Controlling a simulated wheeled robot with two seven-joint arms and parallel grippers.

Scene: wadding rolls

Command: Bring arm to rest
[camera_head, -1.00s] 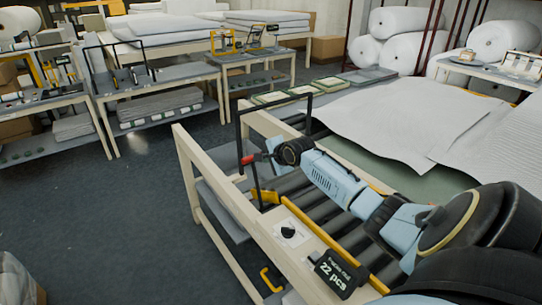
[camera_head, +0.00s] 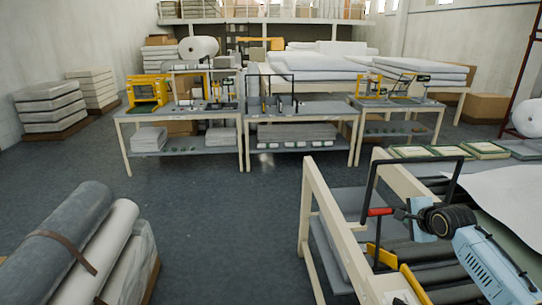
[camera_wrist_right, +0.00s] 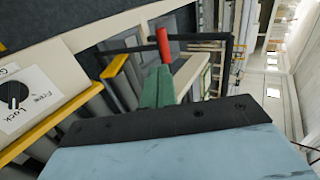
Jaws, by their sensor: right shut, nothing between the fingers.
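My right arm comes in from the lower right in the head view. My right gripper (camera_head: 402,214) is at its end, over the near roller table, beside a black bar frame (camera_head: 372,185) with a red grip (camera_head: 380,212). In the right wrist view my gripper's greenish fingers (camera_wrist_right: 157,88) are shut and empty, pointing at the red grip (camera_wrist_right: 163,45). I cannot tell whether they touch it. My left gripper is not in view.
The roller table (camera_head: 343,222) has a pale wooden frame and a yellow bar (camera_head: 412,283). Wrapped rolls (camera_head: 95,250) lie at lower left. Several workbenches (camera_head: 300,112) stand further back. Dark open floor (camera_head: 220,210) lies between.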

